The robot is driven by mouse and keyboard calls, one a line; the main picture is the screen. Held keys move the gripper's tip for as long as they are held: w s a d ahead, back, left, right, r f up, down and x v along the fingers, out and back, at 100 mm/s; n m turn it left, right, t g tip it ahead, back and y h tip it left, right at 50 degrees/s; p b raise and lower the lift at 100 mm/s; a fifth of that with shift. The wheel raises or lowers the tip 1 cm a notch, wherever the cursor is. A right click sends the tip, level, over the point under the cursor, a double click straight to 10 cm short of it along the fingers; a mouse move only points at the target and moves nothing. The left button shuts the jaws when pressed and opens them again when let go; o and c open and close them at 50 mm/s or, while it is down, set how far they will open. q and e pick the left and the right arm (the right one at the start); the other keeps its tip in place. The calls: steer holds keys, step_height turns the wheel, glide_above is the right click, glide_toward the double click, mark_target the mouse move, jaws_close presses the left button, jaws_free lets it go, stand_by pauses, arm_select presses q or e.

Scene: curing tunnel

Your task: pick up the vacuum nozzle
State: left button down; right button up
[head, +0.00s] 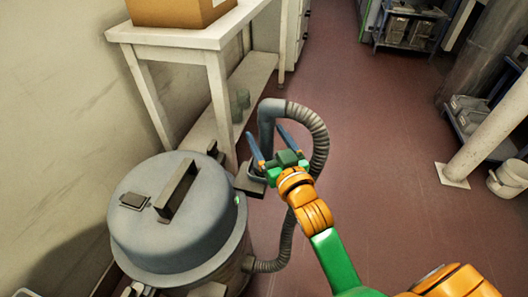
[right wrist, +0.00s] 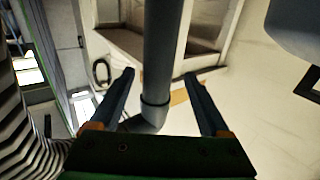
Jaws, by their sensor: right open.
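The vacuum nozzle (head: 267,118) is a grey bent tube at the end of a ribbed hose (head: 319,140), standing upright beside the round grey vacuum (head: 150,235). In the right wrist view the nozzle (right wrist: 162,55) runs as a dark tube from the top edge down to a collar and bend. My right gripper (head: 264,131) is open, with its blue fingers on either side of the tube. In the right wrist view the gripper (right wrist: 159,75) shows gaps between both fingers and the tube. My left gripper is not in view.
A white table (head: 185,38) with a cardboard box (head: 178,12) stands behind the vacuum, near the wall. A grey pipe (head: 492,125) and a white bucket (head: 508,178) are at the right. The red floor between is clear.

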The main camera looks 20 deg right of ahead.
steer(key=w, duration=0.3)
steer(key=w+b, duration=0.1)
steer(key=shift+w+d+f, duration=0.2)
steer(key=shift+w+d, duration=0.05)
steer(key=shift+w, duration=0.05)
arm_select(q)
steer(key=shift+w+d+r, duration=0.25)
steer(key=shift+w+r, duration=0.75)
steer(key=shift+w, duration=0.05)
arm_select(e)
jaws_close()
